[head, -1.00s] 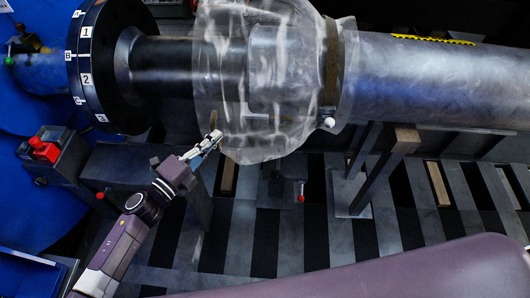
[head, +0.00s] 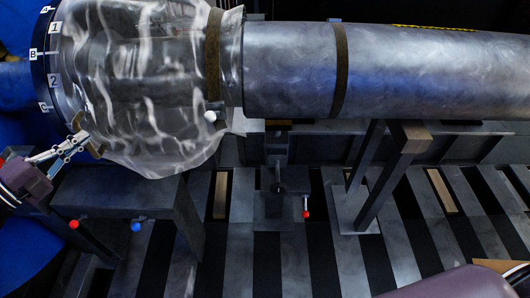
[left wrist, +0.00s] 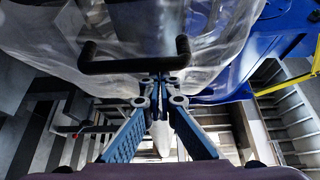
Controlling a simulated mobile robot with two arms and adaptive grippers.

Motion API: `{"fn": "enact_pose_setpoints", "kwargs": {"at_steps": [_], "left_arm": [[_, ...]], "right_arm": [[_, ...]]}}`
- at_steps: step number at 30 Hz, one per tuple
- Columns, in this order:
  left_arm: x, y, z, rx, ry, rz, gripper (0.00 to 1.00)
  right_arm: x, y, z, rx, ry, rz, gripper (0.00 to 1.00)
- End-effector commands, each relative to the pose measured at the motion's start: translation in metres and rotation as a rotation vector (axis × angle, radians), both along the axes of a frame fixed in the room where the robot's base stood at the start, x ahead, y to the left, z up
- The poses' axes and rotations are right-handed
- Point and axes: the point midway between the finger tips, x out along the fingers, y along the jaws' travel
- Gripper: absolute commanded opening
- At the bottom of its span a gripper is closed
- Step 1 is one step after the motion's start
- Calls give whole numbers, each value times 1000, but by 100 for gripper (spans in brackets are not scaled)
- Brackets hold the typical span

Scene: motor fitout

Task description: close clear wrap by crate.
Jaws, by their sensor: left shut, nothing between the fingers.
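The clear wrap (head: 150,85) is a wrinkled, see-through sleeve around the shaft, reaching left to the numbered dark flange (head: 47,55). A brown band (head: 213,55) and a white ball (head: 210,116) are at its right end. My left gripper (head: 80,138) is at the wrap's lower left edge, beside a small brown handle (head: 97,150). In the left wrist view its fingers (left wrist: 160,82) are shut and empty, just below a dark bar handle (left wrist: 135,65) in front of the wrap. Whether they touch the handle cannot be told. My right gripper is out of view.
A grey metal pipe (head: 290,70) with a second brown band (head: 341,70) runs right. Below are a dark support block (head: 120,195), a red-tipped lever (head: 306,213), an angled stand (head: 385,180) and a striped floor. In the left wrist view, something blue (left wrist: 230,85) is at the right.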

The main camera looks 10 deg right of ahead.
Motion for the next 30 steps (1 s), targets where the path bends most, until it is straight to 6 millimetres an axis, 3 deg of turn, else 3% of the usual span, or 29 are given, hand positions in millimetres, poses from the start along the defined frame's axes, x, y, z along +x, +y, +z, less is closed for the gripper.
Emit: {"fn": "enact_pose_setpoints", "kwargs": {"at_steps": [1, 9, 30], "left_arm": [[4, 13, -5, 4, -3, 9, 0], [10, 39, -1, 1, 0, 5, 0], [12, 46, 2, 2, -1, 15, 0]], "right_arm": [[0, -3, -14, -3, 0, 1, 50], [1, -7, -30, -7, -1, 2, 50], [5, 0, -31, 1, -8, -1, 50]]}}
